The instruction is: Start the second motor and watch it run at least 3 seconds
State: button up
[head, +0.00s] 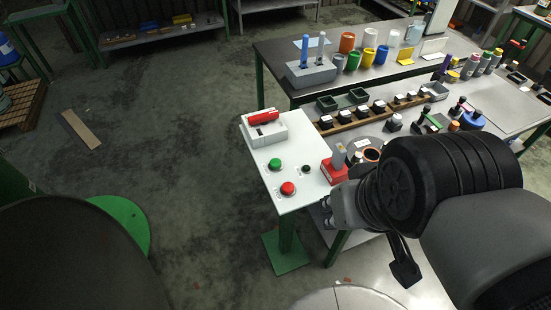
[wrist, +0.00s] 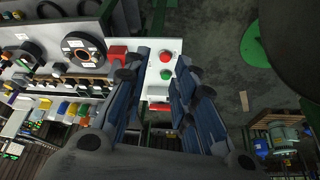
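A white control panel (head: 262,147) on a green post carries a green button (head: 275,164), a red button (head: 288,188) and a small black knob (head: 306,169). A white box with a red lever (head: 263,117) sits at its far end. My gripper (head: 330,207) is just right of the panel's near end, partly hidden by my wrist. In the wrist view my gripper (wrist: 163,65) is open and empty, with the red button (wrist: 166,56) and green button (wrist: 166,75) showing between its fingers.
A red block-like device (head: 334,170) stands at the panel's right edge, close to my gripper.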

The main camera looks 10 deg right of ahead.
grip_shut()
dwell(1.3)
